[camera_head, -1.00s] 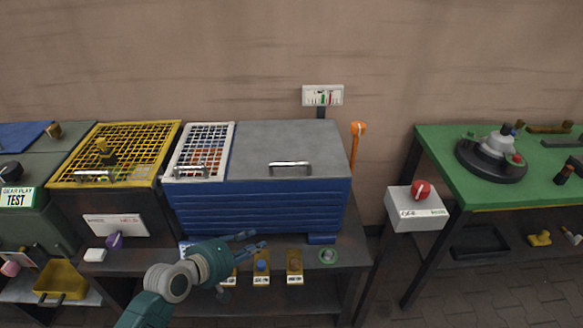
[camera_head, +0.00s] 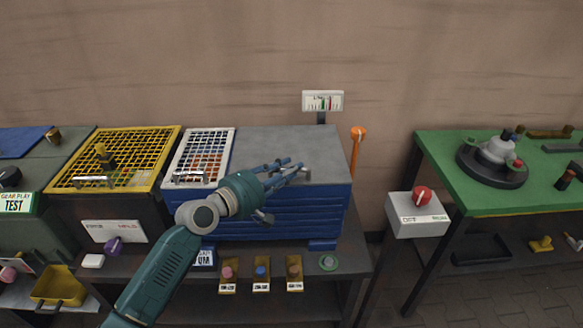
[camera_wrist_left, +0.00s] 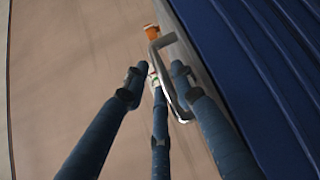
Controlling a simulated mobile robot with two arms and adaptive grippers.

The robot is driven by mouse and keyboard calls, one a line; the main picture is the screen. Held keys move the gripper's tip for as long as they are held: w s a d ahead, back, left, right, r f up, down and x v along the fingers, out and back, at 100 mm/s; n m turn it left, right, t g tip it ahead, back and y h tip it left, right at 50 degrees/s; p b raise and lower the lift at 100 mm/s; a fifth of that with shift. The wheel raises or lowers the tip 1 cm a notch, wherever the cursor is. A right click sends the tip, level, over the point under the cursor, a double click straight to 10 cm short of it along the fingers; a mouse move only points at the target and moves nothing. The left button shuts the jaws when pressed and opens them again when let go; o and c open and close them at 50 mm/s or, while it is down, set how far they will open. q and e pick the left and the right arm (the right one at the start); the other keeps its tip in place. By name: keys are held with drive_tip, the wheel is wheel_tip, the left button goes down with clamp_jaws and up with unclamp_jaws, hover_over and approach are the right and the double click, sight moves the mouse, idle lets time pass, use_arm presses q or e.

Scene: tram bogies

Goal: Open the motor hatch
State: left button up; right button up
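The motor hatch (camera_head: 290,145) looks to be the flat grey lid on the blue ribbed housing (camera_head: 290,218); it lies closed. Its metal bar handle near the front edge is mostly hidden behind my fingers in the head view. My left gripper (camera_head: 290,168) is at the handle, coming from the front left. In the left wrist view the handle (camera_wrist_left: 167,82) shows as a bent bar between the spread fingers, closest to the right one. The fingers are open; I cannot tell whether any touches the bar. My right gripper is not in view.
A white grille (camera_head: 204,152) and a yellow grille (camera_head: 118,155) adjoin the lid on the left. An orange lever (camera_head: 357,145) and a gauge (camera_head: 323,101) stand behind its right end. A white switch box (camera_head: 420,217) is to the right. The space above the lid is clear.

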use_arm(q)
drive_tip(key=shift+w+d+f, duration=0.15)
drive_tip(key=shift+w+d, duration=0.35)
clamp_jaws()
